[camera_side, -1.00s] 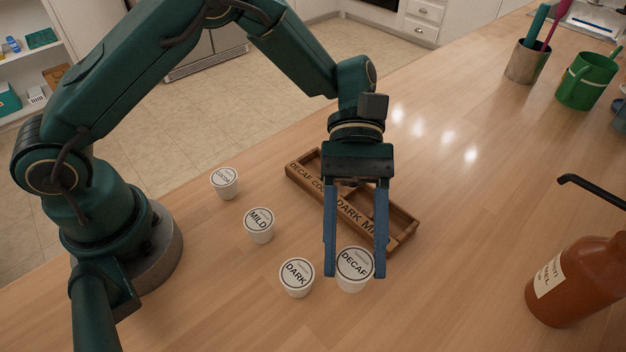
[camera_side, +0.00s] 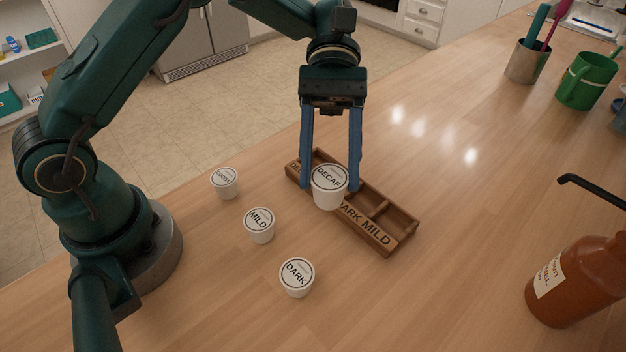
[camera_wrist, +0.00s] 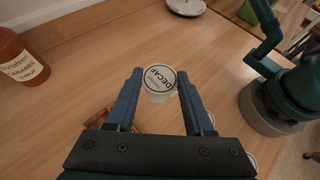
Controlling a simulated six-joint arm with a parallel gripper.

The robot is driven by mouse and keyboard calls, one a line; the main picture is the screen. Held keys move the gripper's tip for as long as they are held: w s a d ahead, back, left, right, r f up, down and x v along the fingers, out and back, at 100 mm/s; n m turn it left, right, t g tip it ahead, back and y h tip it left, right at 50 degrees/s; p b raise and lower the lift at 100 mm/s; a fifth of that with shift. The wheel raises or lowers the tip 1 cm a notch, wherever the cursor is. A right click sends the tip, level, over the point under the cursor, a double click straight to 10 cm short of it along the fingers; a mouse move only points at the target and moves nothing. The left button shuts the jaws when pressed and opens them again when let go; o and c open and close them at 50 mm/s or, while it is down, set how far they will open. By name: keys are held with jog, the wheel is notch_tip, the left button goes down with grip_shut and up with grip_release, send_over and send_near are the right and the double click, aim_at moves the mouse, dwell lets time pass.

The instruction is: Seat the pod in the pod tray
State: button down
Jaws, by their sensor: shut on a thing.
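The white DECAF pod (camera_side: 330,187) is held between the blue fingers of my gripper (camera_side: 331,184), upright with its label up. The DECAF pod also shows between the fingertips in the wrist view (camera_wrist: 159,82). In the side view it appears in front of the wooden pod tray (camera_side: 385,241), covering part of its middle, and seems to be above the counter. The tray has compartments with labels along its front; DARK and MILD are partly readable. In the wrist view the tray (camera_wrist: 97,119) is mostly hidden behind my gripper.
The COCOA pod (camera_side: 224,184), MILD pod (camera_side: 259,225) and DARK pod (camera_side: 297,278) stand on the counter left of the tray. A brown syrup bottle (camera_side: 575,283) stands at right. A utensil cup (camera_side: 527,62) and green mug (camera_side: 586,82) stand at the back right.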

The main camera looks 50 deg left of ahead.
jog(key=w+a+n+t+h, duration=0.35)
jog(key=a+n+t, duration=0.55)
jog(key=a, duration=1.4)
jog(key=w+d+f, duration=0.1)
jog(key=d+f, duration=0.1)
jog(key=d, duration=0.1)
jog(key=w+d+f, duration=0.2)
jog(key=d, duration=0.1)
jog(key=w+d+f, duration=0.2)
jog(key=d, duration=0.2)
jog(key=shift+d, duration=0.1)
jog(key=shift+w+d+f, duration=0.1)
jog(key=shift+f, duration=2.05)
jog(key=shift+c, duration=1.4)
grip_release()
jog(key=shift+f, duration=0.1)
